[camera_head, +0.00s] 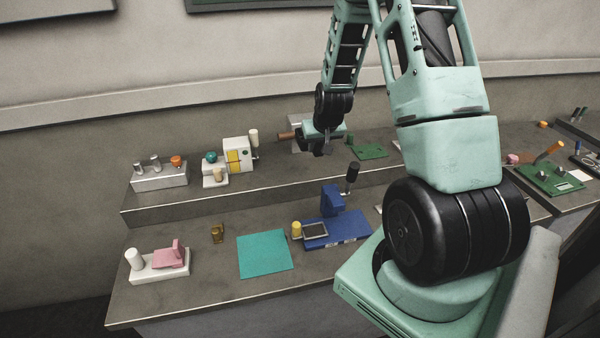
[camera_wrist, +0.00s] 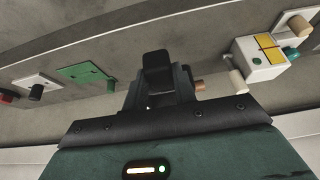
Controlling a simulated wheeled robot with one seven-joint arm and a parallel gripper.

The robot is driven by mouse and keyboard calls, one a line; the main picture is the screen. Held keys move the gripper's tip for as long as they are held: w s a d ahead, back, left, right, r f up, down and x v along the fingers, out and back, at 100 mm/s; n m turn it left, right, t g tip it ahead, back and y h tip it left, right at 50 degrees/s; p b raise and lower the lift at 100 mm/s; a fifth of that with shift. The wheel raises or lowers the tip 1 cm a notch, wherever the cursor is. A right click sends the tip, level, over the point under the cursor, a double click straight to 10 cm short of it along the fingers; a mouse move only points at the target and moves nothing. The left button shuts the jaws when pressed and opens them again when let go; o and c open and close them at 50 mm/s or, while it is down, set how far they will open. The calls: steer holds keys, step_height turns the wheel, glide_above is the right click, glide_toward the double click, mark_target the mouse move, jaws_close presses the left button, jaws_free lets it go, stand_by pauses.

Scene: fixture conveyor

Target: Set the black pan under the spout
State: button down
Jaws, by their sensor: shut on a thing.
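The black pan (camera_head: 316,231) is a shallow, dark square tray with a pale rim. It sits at the left part of the blue machine's base (camera_head: 345,232), with a yellow knob (camera_head: 297,229) at its left. The blue machine (camera_head: 333,200) has an overhanging head, apparently the spout, behind the pan. My gripper (camera_head: 322,150) is over the rear shelf, behind and above the machine, well apart from the pan. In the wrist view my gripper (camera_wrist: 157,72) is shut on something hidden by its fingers. A brown peg (camera_head: 287,135) sticks out beside it, also in the wrist view (camera_wrist: 200,86).
A black-knobbed lever (camera_head: 352,173) rises by the blue machine. A teal mat (camera_head: 264,254) lies left of the pan. A white fixture with a pink part (camera_head: 171,257) stands front left. A white box with a yellow panel (camera_head: 238,153) and a green board (camera_head: 368,152) are on the shelf.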

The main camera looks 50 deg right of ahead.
steer(key=b+x, duration=0.2)
steer(key=x, duration=0.2)
steer(key=s+b+x, duration=0.1)
steer(key=b+x, duration=0.1)
steer(key=x, duration=0.2)
steer(key=b+x, duration=0.2)
steer(key=x, duration=0.2)
steer(key=shift+a+f, duration=0.3)
steer(key=shift+f, duration=0.35)
steer(key=shift+s+f, duration=0.1)
steer(key=shift+f, duration=0.15)
steer(key=c, duration=1.1)
jaws_free()
